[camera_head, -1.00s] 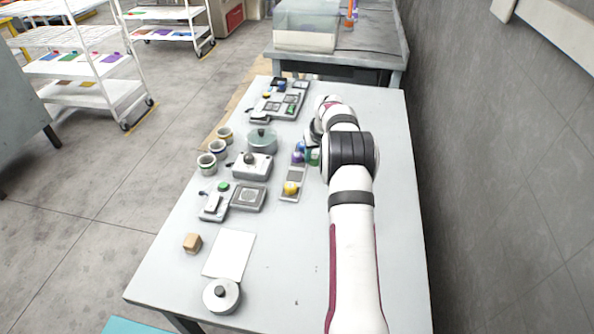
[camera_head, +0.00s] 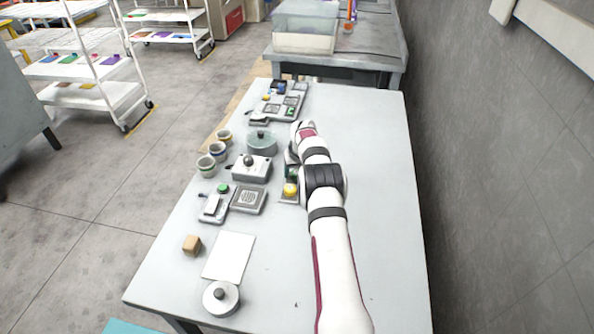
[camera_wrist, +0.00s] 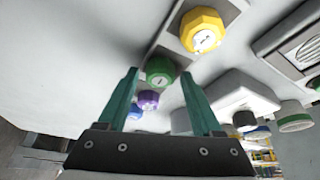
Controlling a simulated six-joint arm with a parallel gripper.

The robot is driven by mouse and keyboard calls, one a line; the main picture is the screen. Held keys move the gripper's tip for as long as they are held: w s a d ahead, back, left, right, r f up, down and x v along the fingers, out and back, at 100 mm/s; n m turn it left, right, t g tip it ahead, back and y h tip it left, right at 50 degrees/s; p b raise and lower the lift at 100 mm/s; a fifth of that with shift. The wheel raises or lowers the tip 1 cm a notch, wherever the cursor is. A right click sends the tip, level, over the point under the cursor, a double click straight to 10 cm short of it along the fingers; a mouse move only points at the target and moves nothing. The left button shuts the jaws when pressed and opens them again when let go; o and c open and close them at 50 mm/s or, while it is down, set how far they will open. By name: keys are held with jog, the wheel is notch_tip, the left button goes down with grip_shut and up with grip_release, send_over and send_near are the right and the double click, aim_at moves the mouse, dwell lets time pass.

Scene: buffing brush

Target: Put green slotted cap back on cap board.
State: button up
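The green slotted cap (camera_wrist: 160,70) shows between and beyond the fingertips of my gripper (camera_wrist: 159,74) in the wrist view. Its slotted face is towards the camera. My gripper's two teal fingers are apart, with visible gaps on both sides of the cap, so it looks open. The grey cap board (camera_wrist: 172,42) carries a yellow cap (camera_wrist: 203,30). A purple cap (camera_wrist: 148,99) lies beyond the green one. I cannot tell whether the green cap touches the board. In the head view my arm hides the green and purple caps; the yellow cap (camera_head: 290,190) shows left of my arm.
Several cups (camera_head: 217,151) stand further left. The table right of my arm is clear.

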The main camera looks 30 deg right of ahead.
jog(key=v, duration=1.2)
jog(key=s+a+r+y, duration=0.1)
jog(key=s+a+r, duration=0.3)
jog(key=a+r, duration=0.4)
jog(key=s+a+r+g+y, duration=0.15)
jog(key=s+a+r, duration=0.25)
jog(key=s+a, duration=1)
jog(key=s+a+f+g, duration=0.1)
jog(key=s+a, duration=0.2)
jog(key=s, duration=0.4)
jog(key=s+a+g, duration=0.1)
jog(key=s+a, duration=0.3)
jog(key=s, duration=0.3)
jog(key=s+a+f+m+g+y, duration=0.1)
jog(key=s+a, duration=0.2)
jog(key=s, duration=0.4)
jog(key=shift+s+a+f, duration=0.25)
jog(key=shift+a+f, duration=0.05)
jog(key=shift+a, duration=0.05)
